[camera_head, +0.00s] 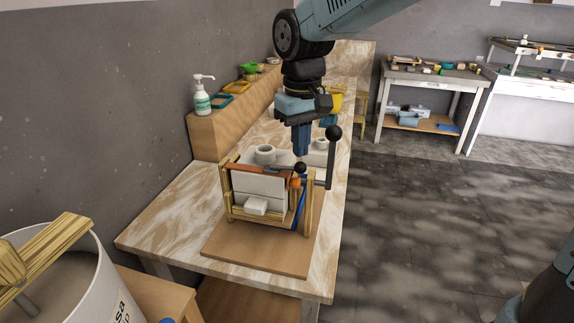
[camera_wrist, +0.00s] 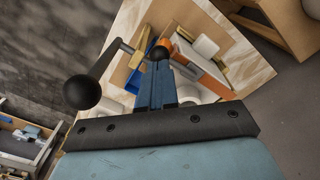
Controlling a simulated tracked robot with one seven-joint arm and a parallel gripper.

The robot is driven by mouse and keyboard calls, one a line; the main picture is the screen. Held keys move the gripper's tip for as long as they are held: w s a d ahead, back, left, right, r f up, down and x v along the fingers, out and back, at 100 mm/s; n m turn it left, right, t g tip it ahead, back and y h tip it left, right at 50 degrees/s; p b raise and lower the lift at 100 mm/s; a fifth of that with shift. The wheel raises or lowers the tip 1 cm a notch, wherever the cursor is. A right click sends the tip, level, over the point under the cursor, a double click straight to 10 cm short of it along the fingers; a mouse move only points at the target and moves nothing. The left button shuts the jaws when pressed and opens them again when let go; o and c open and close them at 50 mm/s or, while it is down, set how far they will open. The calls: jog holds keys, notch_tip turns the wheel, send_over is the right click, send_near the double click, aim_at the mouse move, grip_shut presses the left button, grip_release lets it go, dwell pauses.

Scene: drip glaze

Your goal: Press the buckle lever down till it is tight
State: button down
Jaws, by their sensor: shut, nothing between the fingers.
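A white plaster mould (camera_head: 257,186) stands in a wooden frame (camera_head: 308,208) on a board, with an orange strap (camera_head: 251,171) across its top. A grey lever (camera_head: 330,172) stands upright at the right, topped by a large black ball; the ball also shows in the wrist view (camera_wrist: 82,92). A smaller black knob (camera_head: 300,168) sits by the orange buckle part (camera_head: 295,182). My gripper (camera_head: 301,154) is shut and empty, pointing down just above the small knob. In the wrist view its blue fingertips (camera_wrist: 157,70) overlap the knob's edge; contact cannot be told.
The marbled bench (camera_head: 175,225) is clear left of the board (camera_head: 260,248). White round pieces (camera_head: 265,155) stand behind the mould. A wooden ledge (camera_head: 215,130) with a pump bottle (camera_head: 202,96) runs along the wall. A white bucket (camera_head: 90,285) is at front left.

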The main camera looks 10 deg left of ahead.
jog(key=shift+f, duration=1.05)
jog(key=shift+r, duration=3.05)
notch_tip(320, 180, up, 14)
jog(key=f, duration=0.1)
jog(key=s+d+f+m+t, duration=0.1)
jog(key=d+f+m, duration=0.1)
jog(key=d, duration=0.7)
jog(key=s+d+f+m+t, duration=0.2)
jog(key=d, duration=0.6)
jog(key=s+d+f+m+t, duration=0.1)
jog(key=s+d+f+m, duration=0.1)
jog(key=s+d+f, duration=0.2)
jog(key=s+d+f+m+t, duration=0.1)
jog(key=s+d+f+m, duration=0.1)
jog(key=d, duration=0.7)
notch_tip(320, 180, down, 3)
jog(key=shift+s+d+r+t, duration=0.1)
jog(key=shift+s+d+t, duration=0.15)
jog(key=shift+s, duration=0.6)
